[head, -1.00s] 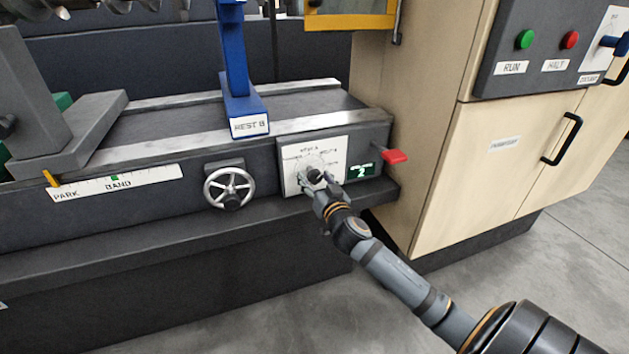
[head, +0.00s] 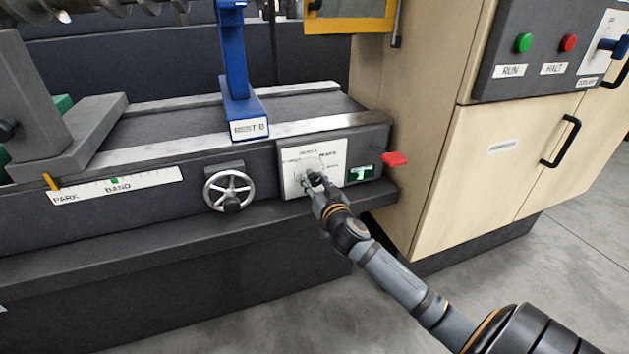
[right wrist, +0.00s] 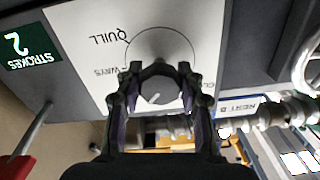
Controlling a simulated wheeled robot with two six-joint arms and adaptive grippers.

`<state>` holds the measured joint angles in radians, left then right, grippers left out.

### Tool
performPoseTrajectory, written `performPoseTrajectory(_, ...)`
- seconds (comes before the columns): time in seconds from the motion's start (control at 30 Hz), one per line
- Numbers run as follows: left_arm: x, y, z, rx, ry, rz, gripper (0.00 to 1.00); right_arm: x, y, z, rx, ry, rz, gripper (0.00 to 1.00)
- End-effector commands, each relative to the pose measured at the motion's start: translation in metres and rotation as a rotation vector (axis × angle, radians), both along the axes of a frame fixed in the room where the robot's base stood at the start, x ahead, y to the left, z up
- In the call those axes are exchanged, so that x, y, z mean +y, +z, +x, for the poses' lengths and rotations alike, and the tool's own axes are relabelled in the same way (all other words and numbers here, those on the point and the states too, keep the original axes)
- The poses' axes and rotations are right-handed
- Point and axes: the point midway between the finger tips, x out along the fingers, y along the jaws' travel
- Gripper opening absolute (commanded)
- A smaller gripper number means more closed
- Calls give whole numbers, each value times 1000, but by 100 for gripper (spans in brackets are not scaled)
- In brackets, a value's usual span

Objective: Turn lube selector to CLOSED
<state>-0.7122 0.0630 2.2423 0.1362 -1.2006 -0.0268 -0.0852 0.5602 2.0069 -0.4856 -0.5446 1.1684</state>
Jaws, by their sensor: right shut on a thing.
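The lube selector is a dark round knob (right wrist: 158,90) on a white label plate (head: 336,176), low on the machine's front. In the right wrist view the plate appears upside down, with QUILL, WAYS and a partly hidden word starting CL around a circle. A small light mark on the knob's face points toward the bottom of that view. My right gripper (head: 314,182) is shut on the knob, with a finger on each side (right wrist: 157,92). It hides much of the dial in the head view. My left gripper is not in view.
A spoked handwheel (head: 229,190) is left of the plate. A green STROKES display (head: 361,173) and a red lever (head: 395,159) are to its right. A blue upright (head: 240,105) stands above, and a beige cabinet (head: 500,155) stands at the right.

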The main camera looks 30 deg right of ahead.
Motion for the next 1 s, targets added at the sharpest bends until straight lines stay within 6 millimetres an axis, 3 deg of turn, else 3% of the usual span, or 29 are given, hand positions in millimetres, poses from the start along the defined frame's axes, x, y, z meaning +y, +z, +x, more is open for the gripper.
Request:
performPoseTrajectory(0.27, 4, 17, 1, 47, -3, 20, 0, 0, 2, 0, 39, 0, -154, 6)
performPoseTrajectory(0.87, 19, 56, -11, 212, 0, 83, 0, -1, 2, -1, 171, 1, -704, 6)
performPoseTrajectory(1.0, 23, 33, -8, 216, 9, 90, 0, -1, 2, -1, 201, 0, -834, 6)
